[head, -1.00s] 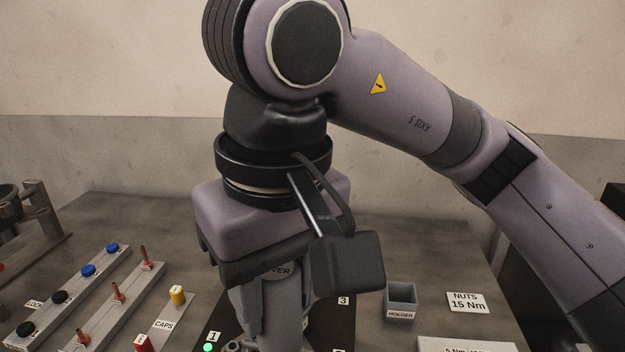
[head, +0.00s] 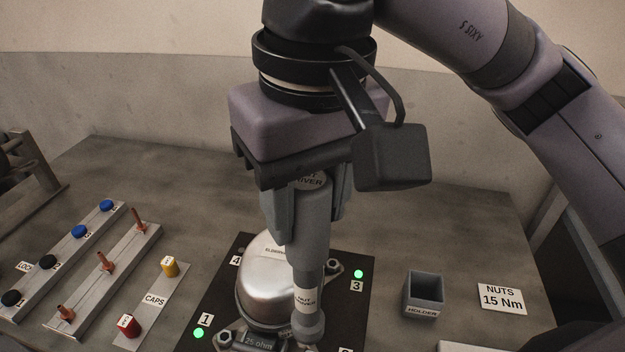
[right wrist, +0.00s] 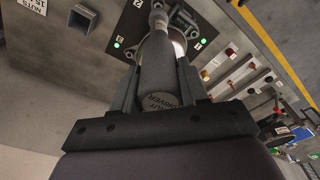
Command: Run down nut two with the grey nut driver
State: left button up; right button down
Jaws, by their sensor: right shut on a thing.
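My right gripper (head: 303,225) is shut on the grey nut driver (head: 314,240), which hangs nearly upright, also seen in the right wrist view (right wrist: 158,65). The driver's lower end is at the front right of the silver compressor (head: 262,280). I cannot tell whether it touches a nut. The compressor stands on a dark pallet (head: 222,292) with numbered corners. Green lights glow by label 1 (head: 205,320) and label 3 (head: 356,286). Label 2 is mostly cut off at the bottom edge, and nut two cannot be made out. My left gripper is not in view.
An empty grey holder (head: 424,295) stands right of the pallet, beside a "NUTS 15 Nm" card (head: 502,299). To the left are a caps strip (head: 155,302), a rail with copper-coloured pins (head: 115,272) and a rail with blue and black caps (head: 62,250).

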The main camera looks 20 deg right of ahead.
aim_at(307, 277)
jog(key=shift+s+f+b, duration=0.1)
jog(key=shift+f+b, duration=0.25)
jog(key=shift+f, duration=0.25)
jog(key=shift+f+b, duration=1.3)
jog(key=shift+f, duration=1.05)
jog(key=shift+f+b, duration=0.35)
jog(key=shift+b, duration=0.05)
jog(key=shift+f+b, duration=0.7)
jog(key=shift+f, duration=0.05)
jog(key=shift+f+b, duration=1.15)
jog(key=shift+f, duration=0.05)
dwell(1.2)
jog(key=shift+r, duration=0.2)
dwell(1.2)
